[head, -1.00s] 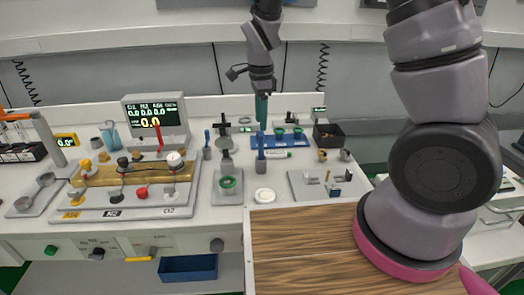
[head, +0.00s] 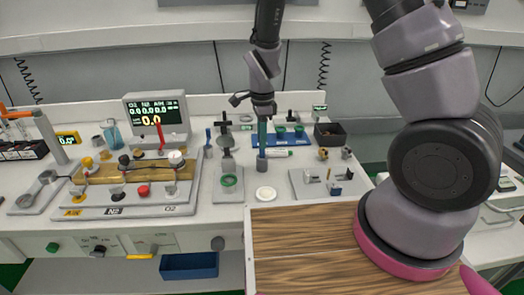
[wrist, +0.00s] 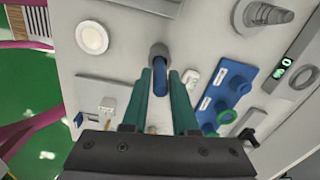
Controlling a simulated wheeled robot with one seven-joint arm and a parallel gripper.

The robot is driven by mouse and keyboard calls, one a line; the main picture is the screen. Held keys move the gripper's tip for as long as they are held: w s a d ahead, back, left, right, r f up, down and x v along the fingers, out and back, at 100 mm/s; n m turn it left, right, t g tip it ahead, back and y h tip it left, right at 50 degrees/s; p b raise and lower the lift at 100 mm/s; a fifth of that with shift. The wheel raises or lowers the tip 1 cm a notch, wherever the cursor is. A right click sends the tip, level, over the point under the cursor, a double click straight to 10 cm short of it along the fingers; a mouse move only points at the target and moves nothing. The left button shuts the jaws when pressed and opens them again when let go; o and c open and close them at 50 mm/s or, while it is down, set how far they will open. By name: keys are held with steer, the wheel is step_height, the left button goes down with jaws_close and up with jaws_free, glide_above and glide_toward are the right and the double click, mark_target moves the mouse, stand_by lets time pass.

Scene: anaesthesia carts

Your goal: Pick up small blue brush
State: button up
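The small blue brush (wrist: 160,84) stands in a round grey holder (wrist: 158,52) on the worktop. In the wrist view it lies between the two green fingers of my gripper (wrist: 161,78). The fingers are apart, one on each side of the brush, and point down at the holder. I cannot tell whether either finger touches the brush. In the head view my gripper (head: 262,148) is straight above the holder (head: 261,166) and its fingers hide most of the brush.
A white round dish (head: 265,193) sits in front of the holder. A grey stand with a green ring (head: 229,182) is at left. Another blue brush (head: 208,137) stands further left. A wooden board (head: 305,235) lies in front.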

jaws_close()
